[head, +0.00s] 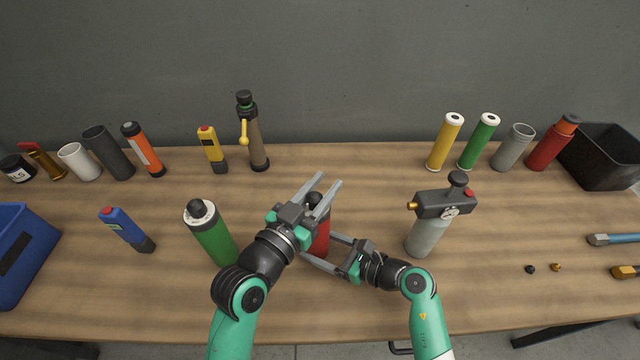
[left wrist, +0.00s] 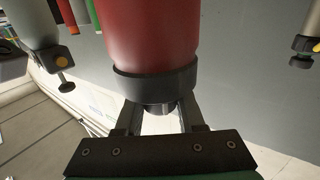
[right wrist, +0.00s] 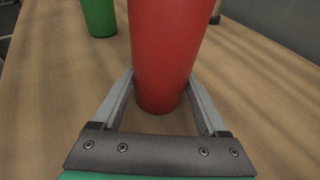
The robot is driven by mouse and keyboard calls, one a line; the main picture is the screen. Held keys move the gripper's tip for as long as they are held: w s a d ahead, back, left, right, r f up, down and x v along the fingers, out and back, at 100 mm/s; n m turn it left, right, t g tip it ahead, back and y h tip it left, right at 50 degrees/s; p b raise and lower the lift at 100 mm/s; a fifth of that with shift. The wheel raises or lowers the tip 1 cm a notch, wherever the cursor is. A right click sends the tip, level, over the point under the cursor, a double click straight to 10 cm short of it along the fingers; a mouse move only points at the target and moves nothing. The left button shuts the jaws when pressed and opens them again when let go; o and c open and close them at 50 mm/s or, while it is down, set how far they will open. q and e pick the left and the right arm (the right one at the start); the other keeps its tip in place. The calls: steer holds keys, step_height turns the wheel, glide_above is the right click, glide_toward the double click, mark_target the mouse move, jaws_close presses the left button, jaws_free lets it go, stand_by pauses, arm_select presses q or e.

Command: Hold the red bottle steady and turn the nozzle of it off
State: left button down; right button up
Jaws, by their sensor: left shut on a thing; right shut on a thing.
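The red bottle (head: 320,238) stands upright on the table in the middle of the head view, partly hidden by my left gripper. Its black nozzle (head: 314,199) is on top. My left gripper (head: 325,183) is at the top of the bottle, with its fingers on either side of the nozzle, shut on it. In the left wrist view, the red body and black collar (left wrist: 155,85) show, with the nozzle end between the fingers. My right gripper (head: 322,250) is low at the bottle's side, shut on the red body, which also shows in the right wrist view (right wrist: 165,60).
A green bottle (head: 212,235) stands just left of my left arm, and a grey bottle with a gauge (head: 428,235) stands right. A blue bin (head: 25,260) and a black bin (head: 600,160) sit at the sides. Several cylinders line the back edge.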

arm_select(q)
steer(key=shift+s+d+f+m+g+h, duration=0.1)
steer(key=shift+f+m+g+h, duration=0.05)
steer(key=shift+m+g+h, duration=0.5)
steer(key=shift+s+d+f+m+g+h, duration=0.1)
steer(key=shift+m+g+h, duration=0.4)
steer(key=shift+h, duration=0.25)
steer(key=c, duration=0.5)
jaws_free()
steer(key=shift+r, duration=0.1)
steer(key=shift+t, duration=0.25)
